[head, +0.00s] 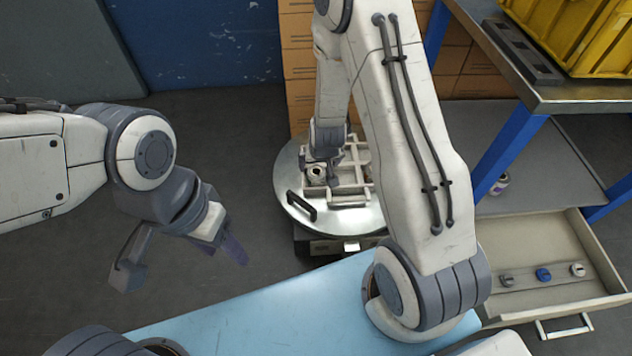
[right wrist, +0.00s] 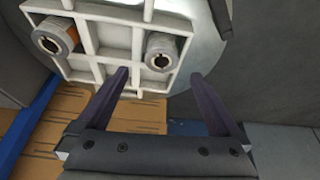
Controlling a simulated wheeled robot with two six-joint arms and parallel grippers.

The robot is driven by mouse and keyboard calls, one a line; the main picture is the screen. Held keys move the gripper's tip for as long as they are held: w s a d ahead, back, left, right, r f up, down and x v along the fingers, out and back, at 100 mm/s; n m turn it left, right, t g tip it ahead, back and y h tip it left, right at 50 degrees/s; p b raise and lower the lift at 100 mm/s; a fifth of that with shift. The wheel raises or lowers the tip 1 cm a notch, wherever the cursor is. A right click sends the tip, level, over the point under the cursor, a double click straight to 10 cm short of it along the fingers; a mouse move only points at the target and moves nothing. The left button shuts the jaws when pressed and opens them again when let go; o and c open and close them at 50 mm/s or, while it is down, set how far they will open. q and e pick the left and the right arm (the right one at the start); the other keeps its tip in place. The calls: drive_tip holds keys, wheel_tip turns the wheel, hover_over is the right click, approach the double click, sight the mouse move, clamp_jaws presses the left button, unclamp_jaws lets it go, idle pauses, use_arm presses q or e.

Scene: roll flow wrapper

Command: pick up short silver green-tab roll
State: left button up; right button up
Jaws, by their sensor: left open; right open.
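A white divided tray (head: 348,188) lies on a round silver turntable. A short silver-grey roll (head: 316,173) stands in one of its compartments; it also shows in the right wrist view (right wrist: 160,52). No green tab can be made out clearly on it. A second roll (right wrist: 58,38) with a brown-orange side stands in another compartment. My right gripper (head: 325,165) is over the tray beside the silver roll. In the right wrist view its fingers are apart and empty, with the silver roll beyond their tips. My left gripper (head: 228,248) hangs open and empty over the floor.
The turntable (head: 290,205) has a black handle (head: 300,205). Cardboard boxes (head: 298,60) stand behind it. A yellow crate (head: 580,35) sits on the bench. A light blue surface (head: 260,315) is in front.

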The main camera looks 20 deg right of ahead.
sight(317, 171)
drive_tip(key=shift+b+x, duration=0.35)
drive_tip(key=shift+x, duration=0.75)
drive_tip(key=b+x, duration=0.4)
drive_tip(key=x, duration=0.1)
drive_tip(key=shift+s+a+f, duration=0.15)
use_arm(q)
wheel_tip(317, 171, down, 6)
drive_tip(key=shift+r, duration=0.25)
use_arm(e)
drive_tip(key=c, duration=1.5)
drive_tip(key=shift+c, duration=0.2)
use_arm(q)
drive_tip(key=shift+r, duration=0.1)
use_arm(e)
drive_tip(key=shift+r, duration=0.25)
